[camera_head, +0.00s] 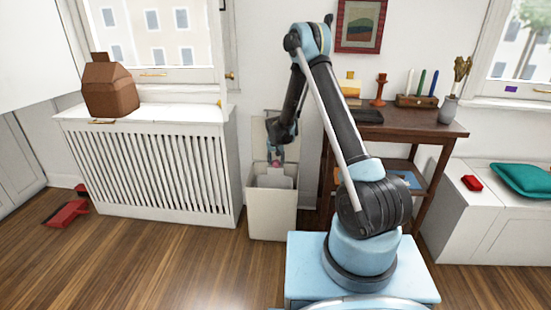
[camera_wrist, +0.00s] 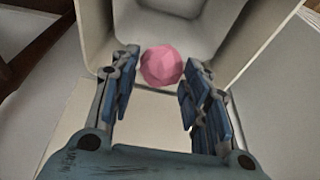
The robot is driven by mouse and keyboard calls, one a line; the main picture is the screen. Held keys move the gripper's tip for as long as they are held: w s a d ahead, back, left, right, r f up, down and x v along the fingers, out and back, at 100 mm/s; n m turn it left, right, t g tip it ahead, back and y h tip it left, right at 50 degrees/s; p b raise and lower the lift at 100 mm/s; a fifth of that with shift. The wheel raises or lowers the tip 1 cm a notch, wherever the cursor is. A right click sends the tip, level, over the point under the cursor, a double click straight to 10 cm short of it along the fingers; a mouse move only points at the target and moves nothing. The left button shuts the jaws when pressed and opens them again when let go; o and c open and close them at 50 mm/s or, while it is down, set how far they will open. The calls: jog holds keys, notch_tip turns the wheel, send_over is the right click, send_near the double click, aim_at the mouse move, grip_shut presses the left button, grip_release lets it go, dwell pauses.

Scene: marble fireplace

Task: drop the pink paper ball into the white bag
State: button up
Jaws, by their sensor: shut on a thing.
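The pink paper ball (camera_wrist: 162,65) is faceted and sits between the fingertips of my gripper (camera_wrist: 160,82) in the wrist view. In the head view the ball (camera_head: 276,164) is a small pink spot under my gripper (camera_head: 275,158). My gripper is shut on it and holds it over the open top of a white bin (camera_head: 271,217). A pale shape inside the bin's mouth looks like the white bag (camera_head: 272,182). Its lower part is hidden by the bin's front wall. I cannot clearly tell bag from bin in the wrist view.
The bin's raised lid (camera_head: 259,135) stands behind my gripper. A slatted white radiator cover (camera_head: 150,165) with a brown bag (camera_head: 109,88) is left of the bin. A dark wooden table (camera_head: 425,125) stands to the right. A red dustpan (camera_head: 67,214) lies on the floor.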

jog(key=shift+d+f, duration=0.15)
jog(key=shift+f, duration=1.15)
jog(key=o, duration=0.8)
jog(key=shift+r, duration=0.1)
jog(key=v, duration=1.1)
jog(key=shift+s+r, duration=0.15)
jog(key=shift+r, duration=0.2)
jog(key=shift+s, duration=0.1)
